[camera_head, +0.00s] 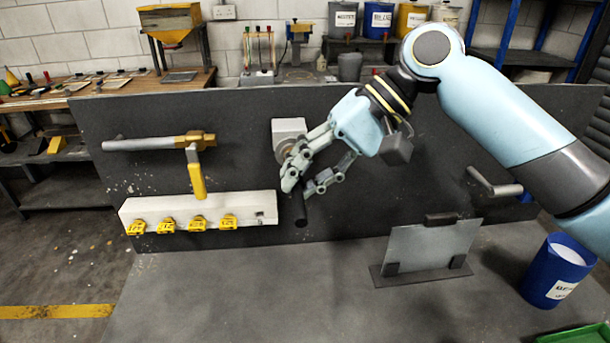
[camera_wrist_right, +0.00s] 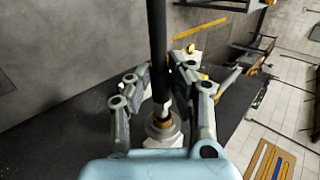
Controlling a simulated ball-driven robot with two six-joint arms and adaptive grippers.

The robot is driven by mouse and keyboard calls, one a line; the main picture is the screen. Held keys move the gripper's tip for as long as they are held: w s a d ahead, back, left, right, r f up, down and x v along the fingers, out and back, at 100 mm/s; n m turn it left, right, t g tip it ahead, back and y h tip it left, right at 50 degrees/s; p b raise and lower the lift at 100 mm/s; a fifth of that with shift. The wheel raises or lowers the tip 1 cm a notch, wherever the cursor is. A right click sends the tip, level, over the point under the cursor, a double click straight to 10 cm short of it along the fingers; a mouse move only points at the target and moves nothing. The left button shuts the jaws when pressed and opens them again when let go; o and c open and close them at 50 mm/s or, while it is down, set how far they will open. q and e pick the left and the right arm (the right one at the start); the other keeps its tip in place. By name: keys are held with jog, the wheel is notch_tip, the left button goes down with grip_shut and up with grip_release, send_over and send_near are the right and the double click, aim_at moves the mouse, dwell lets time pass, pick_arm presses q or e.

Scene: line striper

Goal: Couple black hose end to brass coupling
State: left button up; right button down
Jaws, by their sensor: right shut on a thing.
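My right gripper (camera_head: 299,187) is shut on the black hose (camera_wrist_right: 157,42), in front of the dark upright panel. In the head view a short dark piece of the hose (camera_head: 300,212) hangs below the fingers. In the wrist view the hose runs between the fingers to a pale and brass-coloured end (camera_wrist_right: 163,112). That end lines up with a round grey fitting with brass at its middle, seemingly the brass coupling (camera_wrist_right: 162,130). I cannot tell whether they touch. In the head view a grey block (camera_head: 289,127) on the panel sits behind the gripper. My left gripper is not in view.
A pipe with a brass valve (camera_head: 193,140) and yellow handle (camera_head: 196,180) is left of the gripper. Below it is a white manifold (camera_head: 150,211) with yellow clips. A grey plate (camera_head: 430,247) stands at right, near a blue bucket (camera_head: 556,272). The front bench is clear.

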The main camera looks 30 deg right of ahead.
jog(key=shift+w+d, duration=0.25)
jog(key=shift+w, duration=0.2)
dwell(0.7)
jog(key=shift+w+d, duration=0.15)
jog(key=shift+w, duration=0.15)
jog(key=shift+w+d+p, duration=0.1)
jog(key=shift+w+p, duration=0.15)
jog(key=shift+p, duration=0.1)
jog(key=c, duration=0.8)
grip_release()
jog(key=p+v, duration=0.2)
jog(key=v, duration=0.5)
jog(key=shift+w, duration=0.1)
dwell(0.6)
